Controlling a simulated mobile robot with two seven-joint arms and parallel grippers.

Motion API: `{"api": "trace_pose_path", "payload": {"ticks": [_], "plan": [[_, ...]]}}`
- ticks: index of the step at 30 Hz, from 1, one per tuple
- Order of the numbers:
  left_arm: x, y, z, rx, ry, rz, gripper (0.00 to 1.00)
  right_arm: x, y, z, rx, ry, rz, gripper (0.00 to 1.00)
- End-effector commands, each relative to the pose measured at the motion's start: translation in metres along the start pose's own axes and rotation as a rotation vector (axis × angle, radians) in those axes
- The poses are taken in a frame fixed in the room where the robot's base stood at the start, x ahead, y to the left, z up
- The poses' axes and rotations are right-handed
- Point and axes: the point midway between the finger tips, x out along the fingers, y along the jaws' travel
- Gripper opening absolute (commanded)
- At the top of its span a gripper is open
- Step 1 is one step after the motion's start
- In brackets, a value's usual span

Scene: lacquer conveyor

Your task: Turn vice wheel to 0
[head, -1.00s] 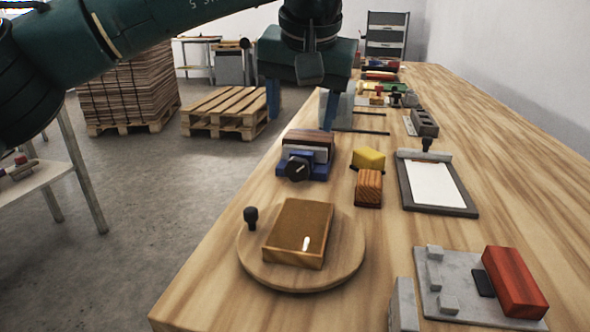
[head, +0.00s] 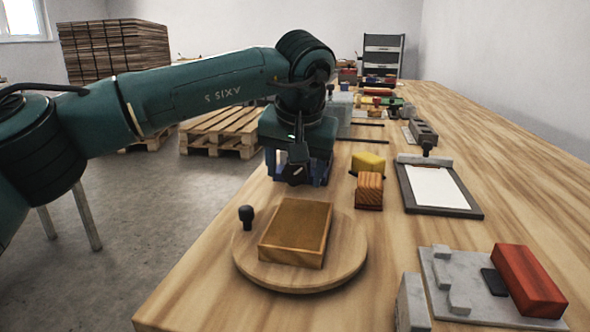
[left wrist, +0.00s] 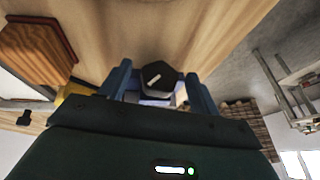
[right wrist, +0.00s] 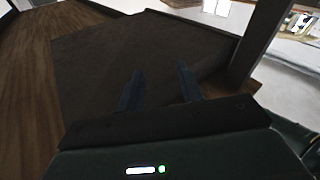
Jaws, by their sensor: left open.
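The vice wheel (left wrist: 158,76) is a dark, many-sided knob with a short white mark on its face. In the left wrist view it lies between the two blue fingers of my left gripper (left wrist: 158,84), which is open. I cannot tell whether the fingers touch it. In the head view my left gripper (head: 298,174) is lowered at the vice near the table's left edge and hides most of it, so the wheel does not show clearly there. My right gripper (right wrist: 160,86) is open and empty, above a dark surface.
A round wooden turntable (head: 345,262) with a wooden box (head: 297,232) and black knob stands nearer on the table. A yellow block (head: 367,163) and a striped wooden block (head: 369,190) sit right of the vice. A clipboard (head: 473,212) and a red block (head: 528,280) lie farther right.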

Motion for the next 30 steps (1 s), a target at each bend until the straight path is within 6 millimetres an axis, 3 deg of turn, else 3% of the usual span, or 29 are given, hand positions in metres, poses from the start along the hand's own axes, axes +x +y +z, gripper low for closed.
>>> {"api": "trace_pose_path", "payload": {"ticks": [3, 19, 30], "plan": [[-0.0002, 0.0001, 0.0000, 0.000, 0.000, 0.000, 0.62, 0.0001, 0.0000, -0.0003, 0.000, 0.000, 0.000, 0.36], [-0.0005, 0.0001, 0.0000, 0.000, 0.000, 0.000, 0.18, 0.0001, -0.0003, -0.0002, -0.001, -0.001, -0.001, 0.36], [-0.0027, -0.0023, -0.0010, -0.030, -0.001, 0.070, 0.18, 0.0013, 0.0010, -0.0076, -0.025, -0.002, -0.003, 0.36]]}}
